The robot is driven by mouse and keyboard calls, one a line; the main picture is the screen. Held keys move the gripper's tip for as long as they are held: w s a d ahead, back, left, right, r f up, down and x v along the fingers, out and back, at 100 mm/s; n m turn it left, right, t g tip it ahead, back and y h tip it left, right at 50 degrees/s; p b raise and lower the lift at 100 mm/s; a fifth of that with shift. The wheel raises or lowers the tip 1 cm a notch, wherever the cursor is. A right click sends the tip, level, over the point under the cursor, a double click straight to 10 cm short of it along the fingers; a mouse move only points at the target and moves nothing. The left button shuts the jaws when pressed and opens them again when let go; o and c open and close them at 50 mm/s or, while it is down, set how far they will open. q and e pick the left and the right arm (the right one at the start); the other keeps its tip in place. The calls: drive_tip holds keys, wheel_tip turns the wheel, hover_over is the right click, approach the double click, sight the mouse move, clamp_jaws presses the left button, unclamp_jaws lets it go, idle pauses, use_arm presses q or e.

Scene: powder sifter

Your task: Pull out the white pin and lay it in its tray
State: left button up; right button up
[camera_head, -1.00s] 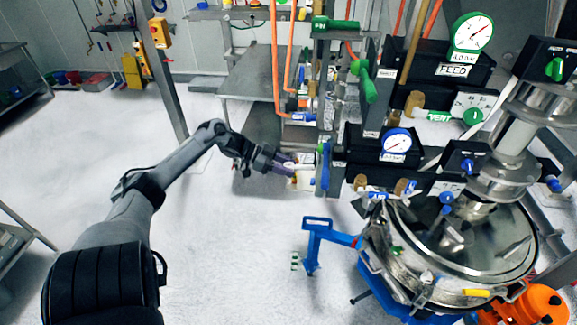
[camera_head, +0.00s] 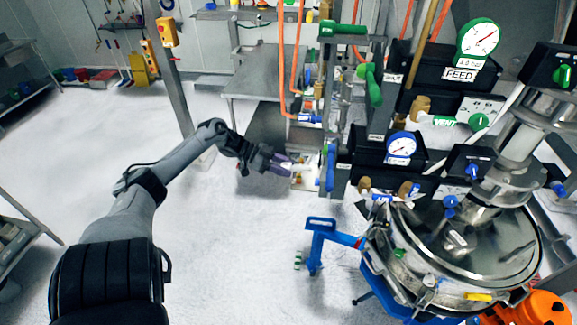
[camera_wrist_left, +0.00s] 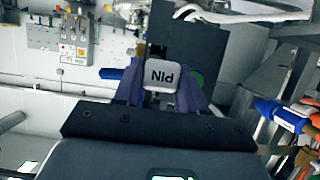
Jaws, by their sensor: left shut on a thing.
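The white pin's head (camera_wrist_left: 161,77) sits between the fingers of my left gripper in the left wrist view, with its "PIN" lettering upside down. My left gripper (camera_head: 284,163) is shut on it. In the head view the pin shows as a small pale piece (camera_head: 302,168) at the fingertips, just left of the blue upright handle (camera_head: 330,167). I cannot tell whether the pin's far end is clear of its hole. A small pale box-like thing (camera_head: 303,182) is just below the fingertips; I cannot tell whether it is the pin's tray. My right gripper is not in view.
The steel sifter (camera_head: 465,245) with its round lid stands at the right. A blue lever frame (camera_head: 318,240) stands left of it. Gauges and black valve boxes crowd above. A steel table (camera_head: 262,75) is behind. The floor left of the sifter is open.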

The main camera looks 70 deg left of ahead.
use_arm(q)
drive_tip(key=shift+s+a+p, duration=0.25)
drive_tip(key=shift+s+a, duration=0.25)
drive_tip(key=shift+s, duration=0.3)
drive_tip(key=shift+s+a+p, duration=0.25)
drive_tip(key=shift+s+a, duration=0.2)
drive_tip(key=shift+s, duration=0.35)
